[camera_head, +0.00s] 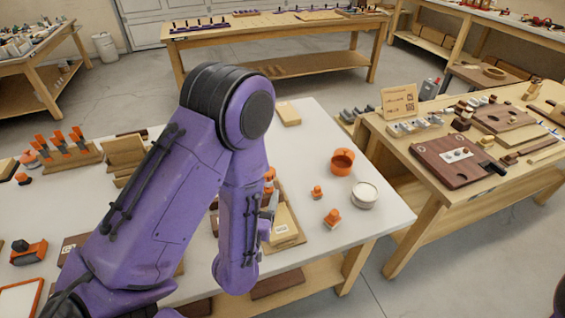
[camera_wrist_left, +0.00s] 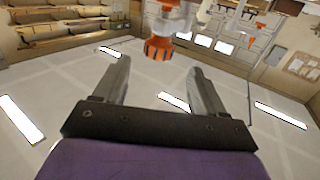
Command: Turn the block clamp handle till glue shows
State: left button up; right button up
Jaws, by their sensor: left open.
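In the head view my purple left arm reaches over the white-topped bench and hides most of the block clamp and my left gripper. A pale wooden block on a wooden base (camera_head: 287,232) shows just right of my forearm, with a small orange part (camera_head: 269,174) above it. In the left wrist view my left gripper (camera_wrist_left: 158,82) has its two grey fingers apart with nothing between them. An orange and black ribbed handle (camera_wrist_left: 158,48) is just beyond the fingertips, between their lines, apart from them. I cannot see any glue. My right gripper is out of view.
An orange cup (camera_head: 342,162), a white round tub (camera_head: 364,196) and small orange-topped pieces (camera_head: 332,218) stand right of the arm. A rack of orange-handled tools (camera_head: 68,146) is at left. The bench's right front corner is clear. Another bench (camera_head: 428,195) stands at right.

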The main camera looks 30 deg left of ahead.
aim_at(269, 166)
pick_arm(q)
jog(key=w, duration=0.1)
jog(key=w+a+r+p, duration=0.1)
jog(key=w, duration=0.1)
jog(key=w+a+p, duration=0.1)
jog(key=w, duration=0.1)
jog(key=shift+w+r, duration=0.1)
jog(key=shift+r, duration=0.2)
jog(key=x, duration=0.2)
jog(key=p+x, duration=0.1)
jog(key=x, duration=0.1)
jog(key=shift+w+f+p, duration=0.25)
jog(key=shift+w+p, duration=0.05)
jog(key=shift+w, duration=0.1)
jog(key=shift+w+a+f, duration=0.1)
jog(key=shift+w, duration=0.25)
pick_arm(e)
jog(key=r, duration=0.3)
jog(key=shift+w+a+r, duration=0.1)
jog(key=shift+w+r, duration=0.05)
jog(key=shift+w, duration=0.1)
pick_arm(q)
jog(key=shift+s, duration=0.1)
jog(key=c, duration=1)
jog(key=shift+t, duration=0.3)
